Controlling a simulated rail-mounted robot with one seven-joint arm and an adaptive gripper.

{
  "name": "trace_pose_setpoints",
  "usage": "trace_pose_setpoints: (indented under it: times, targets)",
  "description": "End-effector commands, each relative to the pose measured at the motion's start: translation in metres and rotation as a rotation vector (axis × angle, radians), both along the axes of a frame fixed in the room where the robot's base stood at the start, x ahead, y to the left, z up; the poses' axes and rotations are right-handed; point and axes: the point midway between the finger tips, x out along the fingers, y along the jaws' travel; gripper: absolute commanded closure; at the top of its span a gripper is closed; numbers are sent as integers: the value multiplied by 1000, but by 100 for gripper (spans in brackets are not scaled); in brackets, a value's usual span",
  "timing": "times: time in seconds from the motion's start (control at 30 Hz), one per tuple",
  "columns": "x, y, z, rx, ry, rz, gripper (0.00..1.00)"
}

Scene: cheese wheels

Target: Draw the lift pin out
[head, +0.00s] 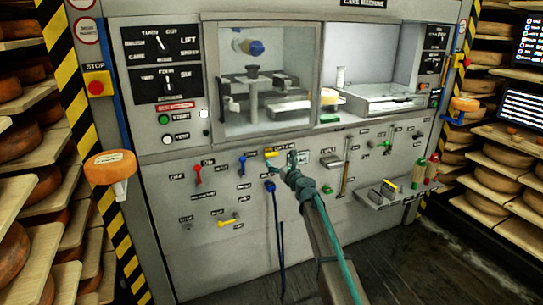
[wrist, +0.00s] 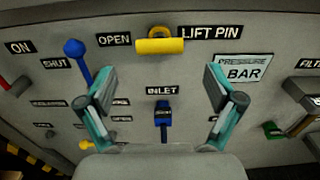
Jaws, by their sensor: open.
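The lift pin (wrist: 160,45) is a yellow handle with a ring behind it, set in the grey panel at the upper middle of the wrist view, left of the "LIFT PIN" label. In the head view the lift pin (head: 271,154) is a small yellow piece just left of my gripper (head: 291,160). In the wrist view my gripper (wrist: 158,82) is open and empty. Its two teal and grey fingers stand wide apart, below the pin in the picture. They do not appear to touch it; the depth gap is hard to tell.
A blue inlet connector (wrist: 163,118) sits between the fingers in the wrist view, with a dark hose (head: 279,230) hanging in the head view. A blue lever (wrist: 78,58) stands left of the pin. A pressure sign (wrist: 243,69) and a green knob (wrist: 273,130) lie to the right.

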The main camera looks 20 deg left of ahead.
Motion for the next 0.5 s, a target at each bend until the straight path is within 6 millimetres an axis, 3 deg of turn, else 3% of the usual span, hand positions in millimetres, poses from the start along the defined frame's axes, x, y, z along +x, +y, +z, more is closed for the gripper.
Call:
trace_pose_setpoints:
  times: [0.3,0.5]
  targets:
    - [41,42,0,-1,-1,1,8]
    - [56,58,0,-2,-1,1,8]
